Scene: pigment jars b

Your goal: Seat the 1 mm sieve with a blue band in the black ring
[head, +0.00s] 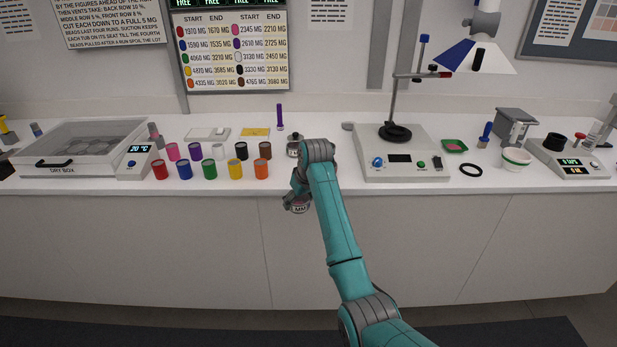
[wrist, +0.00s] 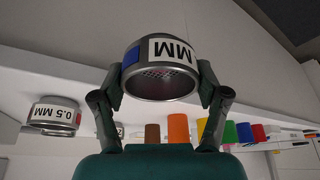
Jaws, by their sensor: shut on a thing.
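My gripper (head: 295,198) is shut on a steel sieve (head: 300,208), held in front of the counter's front edge. In the wrist view the fingers of my gripper (wrist: 161,80) close on both sides of the sieve (wrist: 160,86). It has a blue band patch and a white label reading "MM"; the number is hidden. Its perforated mesh faces the camera.
A second sieve marked 0.5 MM (wrist: 55,116) stands on the counter (head: 325,180) behind my gripper. Coloured jars (head: 210,168) stand left of it. The hotplate (head: 402,158) with its stand, a green tray (head: 455,146) and a white bowl (head: 515,160) are right.

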